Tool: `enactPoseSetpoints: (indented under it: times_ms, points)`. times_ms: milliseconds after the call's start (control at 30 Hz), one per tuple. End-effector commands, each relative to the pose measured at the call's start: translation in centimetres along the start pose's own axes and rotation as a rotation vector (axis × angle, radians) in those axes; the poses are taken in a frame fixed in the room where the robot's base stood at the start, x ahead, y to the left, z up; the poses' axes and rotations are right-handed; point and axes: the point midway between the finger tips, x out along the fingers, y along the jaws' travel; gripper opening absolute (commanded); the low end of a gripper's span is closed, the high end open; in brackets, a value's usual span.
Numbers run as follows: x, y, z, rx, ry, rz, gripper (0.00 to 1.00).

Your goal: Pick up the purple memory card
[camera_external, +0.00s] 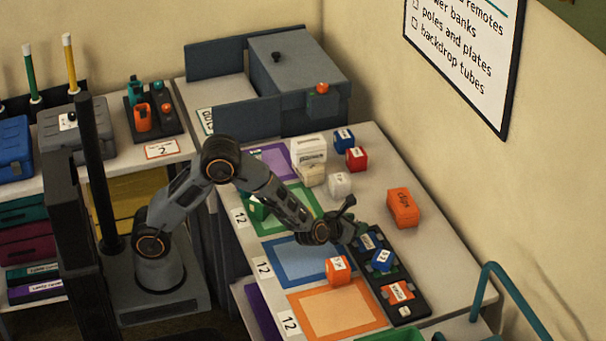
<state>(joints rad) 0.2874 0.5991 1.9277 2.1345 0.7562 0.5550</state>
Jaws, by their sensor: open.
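I cannot make out a purple memory card in this view. A dark tray (408,318) lies along the table's right part. My gripper (355,220) is open, just above or beside the tray's far end. I see nothing between its fingers. The gripper and forearm hide part of the tray's far end and the table behind.
Purple (272,158), green, blue (288,262) and orange (350,318) mats line the table's left side. An orange box (403,207), a white block (340,185) and small blue and red boxes stand farther back.

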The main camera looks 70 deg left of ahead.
Motion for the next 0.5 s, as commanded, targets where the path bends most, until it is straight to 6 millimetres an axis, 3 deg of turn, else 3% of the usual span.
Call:
enactPoseSetpoints:
  times_ms: [100, 500]
  points:
    - [-0.02, 0.00, 0.00, 0.000, 0.000, 0.000, 0.45]
    - [-0.04, 0.01, 0.01, 0.000, 0.000, 0.000, 0.07]
